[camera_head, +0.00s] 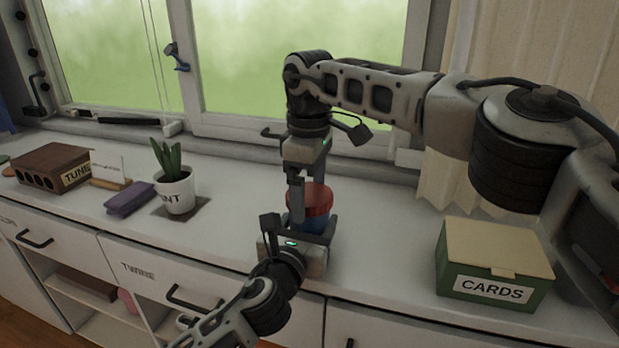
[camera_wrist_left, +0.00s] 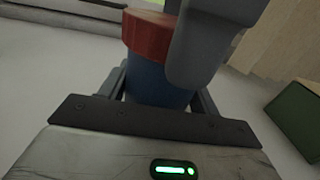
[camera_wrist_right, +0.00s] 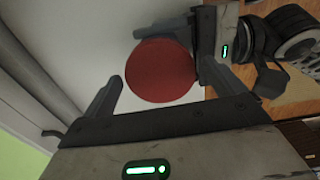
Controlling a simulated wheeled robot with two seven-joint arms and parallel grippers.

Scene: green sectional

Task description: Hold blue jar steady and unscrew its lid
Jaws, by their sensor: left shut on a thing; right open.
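The blue jar (camera_head: 312,222) stands upright on the white counter, with its red lid (camera_head: 317,198) on top. In the left wrist view the jar's blue body (camera_wrist_left: 158,82) sits between my left fingers, below the red lid (camera_wrist_left: 146,34). My left gripper (camera_head: 308,226) is shut on the jar's body from the front. My right gripper (camera_head: 298,190) points down from above at the lid, its fingers open. In the right wrist view the round lid top (camera_wrist_right: 160,70) lies between the open right fingers, with a gap on the left side. Part of the jar is hidden by the grippers.
A green cards box (camera_head: 492,268) stands on the counter to the right. A potted plant (camera_head: 175,190), a purple cloth-like block (camera_head: 129,199) and a brown box (camera_head: 52,168) stand to the left. The window (camera_head: 300,60) is close behind my right arm.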

